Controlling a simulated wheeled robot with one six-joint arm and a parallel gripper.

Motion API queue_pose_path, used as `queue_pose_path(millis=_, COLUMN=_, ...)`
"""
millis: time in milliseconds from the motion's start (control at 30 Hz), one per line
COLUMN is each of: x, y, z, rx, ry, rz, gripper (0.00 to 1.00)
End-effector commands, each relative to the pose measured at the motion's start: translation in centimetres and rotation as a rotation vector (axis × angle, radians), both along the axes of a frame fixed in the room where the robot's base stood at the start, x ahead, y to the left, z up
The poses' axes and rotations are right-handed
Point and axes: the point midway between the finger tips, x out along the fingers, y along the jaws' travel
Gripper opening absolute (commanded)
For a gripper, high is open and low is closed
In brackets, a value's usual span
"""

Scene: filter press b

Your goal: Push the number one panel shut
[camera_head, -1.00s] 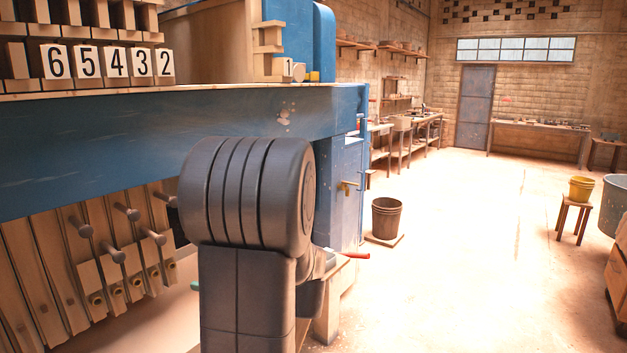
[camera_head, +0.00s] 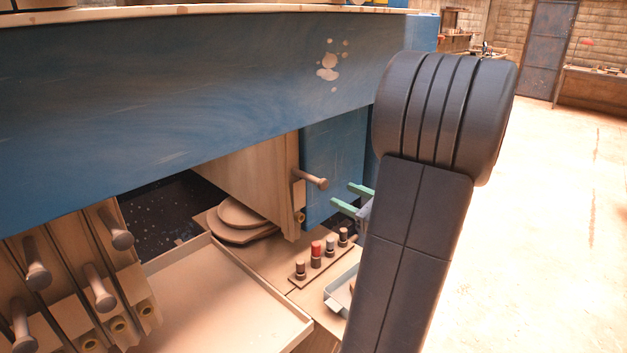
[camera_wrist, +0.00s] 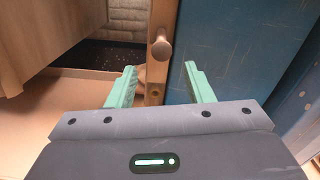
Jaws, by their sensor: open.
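The wooden panel (camera_head: 250,175) beside the blue end block (camera_head: 333,165) hangs under the blue beam, apart from the other panels. It appears to be number one, though no number plate shows now. Its peg handle (camera_head: 313,180) sticks out of its front edge and shows in the wrist view (camera_wrist: 161,48). My gripper (camera_head: 343,195) is open and empty, with green fingers just right of the peg in the head view. In the wrist view the fingers (camera_wrist: 160,68) point toward the panel's edge and blue block, below the knob. I cannot tell whether they touch.
Several other panels with pegs (camera_head: 90,270) stand at the left, with a dark speckled gap (camera_head: 160,212) between. Below lie a pale tray (camera_head: 225,295), stacked round cloths or plates (camera_head: 240,215) and a rack of small knobs (camera_head: 316,255). The blue beam (camera_head: 190,95) runs above. Open floor lies right.

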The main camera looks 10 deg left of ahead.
Motion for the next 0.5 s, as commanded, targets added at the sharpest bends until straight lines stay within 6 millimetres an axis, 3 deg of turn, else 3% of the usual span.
queue_pose_path(millis=500, x=5.2, y=8.0, z=0.1, rx=0.000, ry=0.001, rz=0.003, gripper=0.47)
